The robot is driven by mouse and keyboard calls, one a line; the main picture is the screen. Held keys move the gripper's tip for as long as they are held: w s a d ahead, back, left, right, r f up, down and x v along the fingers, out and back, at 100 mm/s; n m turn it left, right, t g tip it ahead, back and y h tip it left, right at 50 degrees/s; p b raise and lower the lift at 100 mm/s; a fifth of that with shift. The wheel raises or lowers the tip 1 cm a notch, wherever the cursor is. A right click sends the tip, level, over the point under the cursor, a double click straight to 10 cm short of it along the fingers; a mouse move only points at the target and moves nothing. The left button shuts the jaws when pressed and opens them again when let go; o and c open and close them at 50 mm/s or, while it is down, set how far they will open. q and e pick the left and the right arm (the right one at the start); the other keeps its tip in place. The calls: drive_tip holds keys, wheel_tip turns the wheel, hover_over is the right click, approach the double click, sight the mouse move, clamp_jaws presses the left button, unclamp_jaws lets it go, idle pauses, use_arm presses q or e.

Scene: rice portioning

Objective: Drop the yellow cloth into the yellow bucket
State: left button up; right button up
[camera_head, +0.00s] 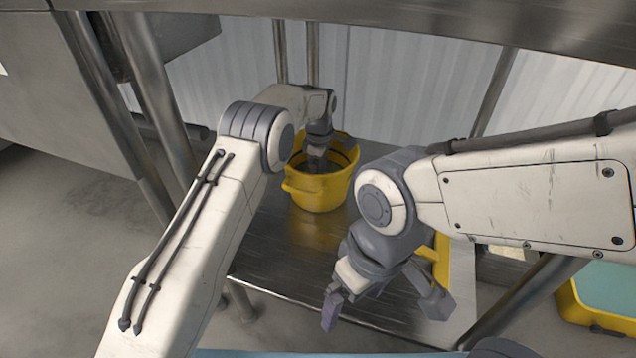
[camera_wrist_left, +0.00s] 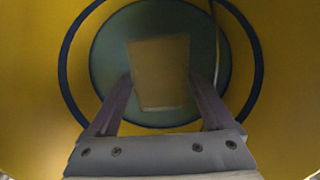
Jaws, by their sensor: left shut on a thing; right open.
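The yellow bucket (camera_head: 318,194) stands on the lower metal shelf, its rim around my left gripper (camera_head: 318,160). In the left wrist view the bucket's yellow wall (camera_wrist_left: 285,90) surrounds my left gripper (camera_wrist_left: 160,88), with a round grey-green bottom beyond. The yellow cloth (camera_wrist_left: 160,72) shows as a flat yellow patch between the left fingers, which are shut on it. The cloth is hidden in the head view. My right gripper (camera_head: 384,308) is open and empty, above the front of the shelf, to the right of and nearer than the bucket.
The metal shelf (camera_head: 280,262) has bare room in front of the bucket. A yellow-edged item (camera_head: 441,262) lies partly behind my right gripper. A yellow container with a teal top (camera_head: 605,290) is at the far right. Metal table legs (camera_head: 150,110) and a tabletop overhead bound the space.

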use_arm(q)
drive_tip(key=shift+f, duration=0.3)
drive_tip(key=shift+f, duration=0.15)
drive_tip(key=shift+f+p, duration=0.35)
drive_tip(key=shift+p, duration=0.05)
drive_tip(key=shift+f, duration=0.1)
drive_tip(key=o, duration=1.2)
